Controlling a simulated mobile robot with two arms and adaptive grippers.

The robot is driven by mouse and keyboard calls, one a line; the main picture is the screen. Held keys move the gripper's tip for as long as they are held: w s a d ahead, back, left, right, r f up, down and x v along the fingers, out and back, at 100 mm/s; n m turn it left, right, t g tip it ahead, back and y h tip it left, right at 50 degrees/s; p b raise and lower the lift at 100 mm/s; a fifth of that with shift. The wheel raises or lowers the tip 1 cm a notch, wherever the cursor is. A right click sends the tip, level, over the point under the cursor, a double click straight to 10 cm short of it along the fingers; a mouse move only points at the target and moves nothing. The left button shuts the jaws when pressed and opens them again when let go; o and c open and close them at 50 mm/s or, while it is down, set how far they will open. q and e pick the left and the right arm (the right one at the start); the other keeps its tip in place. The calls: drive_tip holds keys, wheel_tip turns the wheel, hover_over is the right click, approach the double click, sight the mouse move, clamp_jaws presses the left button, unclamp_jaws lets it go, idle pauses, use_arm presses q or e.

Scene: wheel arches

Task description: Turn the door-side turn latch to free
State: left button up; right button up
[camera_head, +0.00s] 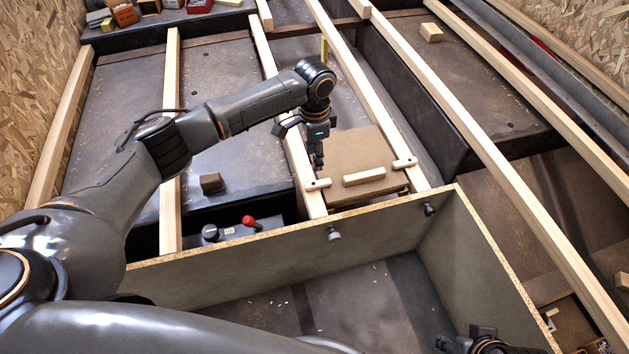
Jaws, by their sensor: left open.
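Two small pale wooden turn latches sit on the wooden rails beside a brown panel (358,150) with a wooden bar (364,177). The left latch (318,184) and the right latch (405,163) each reach from a rail toward the panel, with a dark pivot dot. I cannot tell from the picture which is the door-side one. My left gripper (318,160) is open and points down, just behind the left latch in the picture; contact is not clear. My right gripper (482,340) is partly in view at the bottom right, its fingers unclear.
A low board wall (290,262) stands in front of the panel, with dark knobs on it. A red-knobbed lever (249,221) and a small brown block (211,182) lie left of the latches. Long wooden rails cross the floor. Boxes (123,13) stand at the back left.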

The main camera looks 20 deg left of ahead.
sight(314, 183)
use_arm(q)
wheel_tip(314, 183, down, 3)
drive_tip(key=shift+r+b, duration=0.15)
drive_tip(key=shift+b, duration=0.15)
wheel_tip(314, 183, down, 3)
drive_tip(key=shift+r+b, duration=0.1)
drive_tip(key=shift+b, duration=0.35)
wheel_tip(314, 183, down, 5)
drive_tip(key=shift+f+b, duration=0.1)
drive_tip(key=shift+b, duration=0.7)
drive_tip(key=shift+f, duration=0.25)
use_arm(e)
drive_tip(key=w+a+r+t+y, duration=0.1)
drive_tip(key=w+a+r+t, duration=0.1)
drive_tip(key=w, duration=0.3)
drive_tip(key=w+a+r+t, duration=0.1)
drive_tip(key=w+r+t, duration=0.1)
drive_tip(key=w+t, duration=0.2)
drive_tip(key=shift+w+a+t+y, duration=0.4)
drive_tip(key=shift+w, duration=0.9)
drive_tip(key=shift+r, duration=0.1)
use_arm(q)
clamp_jaws()
